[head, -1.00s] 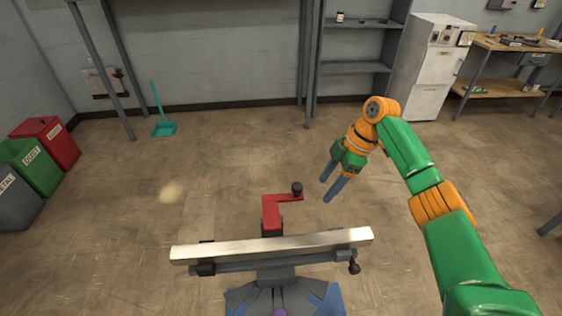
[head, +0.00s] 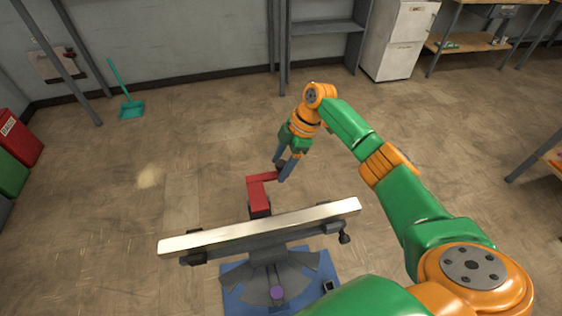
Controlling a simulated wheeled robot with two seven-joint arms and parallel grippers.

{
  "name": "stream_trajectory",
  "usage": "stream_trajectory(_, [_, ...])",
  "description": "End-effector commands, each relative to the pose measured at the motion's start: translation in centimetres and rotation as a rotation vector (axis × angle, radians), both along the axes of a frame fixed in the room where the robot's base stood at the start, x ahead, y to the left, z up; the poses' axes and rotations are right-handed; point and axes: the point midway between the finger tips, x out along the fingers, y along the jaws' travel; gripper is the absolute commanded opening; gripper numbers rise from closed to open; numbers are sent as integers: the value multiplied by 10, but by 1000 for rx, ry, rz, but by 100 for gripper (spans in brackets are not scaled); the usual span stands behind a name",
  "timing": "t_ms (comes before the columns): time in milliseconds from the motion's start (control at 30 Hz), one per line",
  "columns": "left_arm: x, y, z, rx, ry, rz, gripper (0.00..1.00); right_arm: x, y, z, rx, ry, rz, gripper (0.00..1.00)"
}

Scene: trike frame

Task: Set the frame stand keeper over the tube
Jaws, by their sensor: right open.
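The frame stand stands in front of me with a light metal tube (head: 262,226) lying across its grey cradle. The red keeper (head: 257,194) is swung out behind the tube, pointing away from me, with its end bent to the right. My right gripper (head: 282,172) is open. Its blue-grey fingers are at the end of the keeper's red arm, where the dark knob was, and hide most of the knob. I cannot tell whether the fingers touch it. My left gripper is not in view.
A dark clamp knob (head: 344,238) sticks out at the stand's right. The stand rests on a blue base (head: 238,288). Red and green bins (head: 18,140) are at the left edge. The floor around the stand is clear.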

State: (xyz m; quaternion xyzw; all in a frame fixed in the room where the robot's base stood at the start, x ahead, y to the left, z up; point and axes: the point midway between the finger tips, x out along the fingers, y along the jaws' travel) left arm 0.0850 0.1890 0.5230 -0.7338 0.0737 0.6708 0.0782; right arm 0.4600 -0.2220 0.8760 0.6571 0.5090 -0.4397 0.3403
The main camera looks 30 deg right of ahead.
Motion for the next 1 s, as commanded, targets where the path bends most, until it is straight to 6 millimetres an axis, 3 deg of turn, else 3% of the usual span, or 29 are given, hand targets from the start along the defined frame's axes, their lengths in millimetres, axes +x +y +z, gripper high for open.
stream_trajectory(67, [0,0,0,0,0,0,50,0,0,0,0,0,0,68])
stream_trajectory(333, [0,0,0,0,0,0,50,0,0,0,0,0,0,0])
stream_trajectory(1000, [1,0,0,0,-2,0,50,0,0,1,0,-1,-1,0])
